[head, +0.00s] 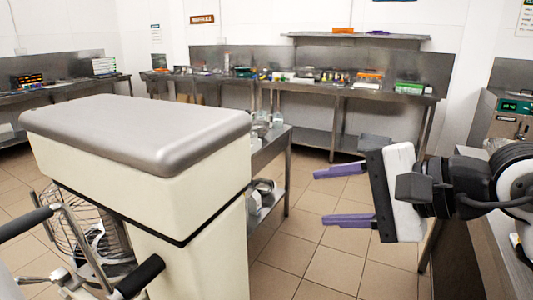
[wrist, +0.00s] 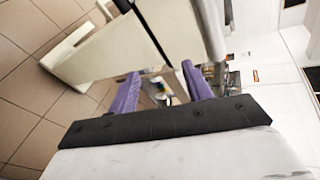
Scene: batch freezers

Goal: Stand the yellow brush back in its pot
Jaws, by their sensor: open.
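My gripper (head: 320,196) is at the right of the head view, its two purple fingers apart and pointing left, with nothing between them. It hangs over open floor, to the right of a large cream machine. In the wrist view my gripper (wrist: 161,70) also shows its fingers spread and empty. I cannot make out the yellow brush or its pot for certain in either view; the items on the far counter are too small to tell apart.
The cream machine with a grey lid (head: 140,125) fills the left foreground. A steel table (head: 268,150) with glassware stands behind it. A long steel counter (head: 330,92) with many small items runs along the back wall. Tiled floor (head: 320,255) is clear below my gripper.

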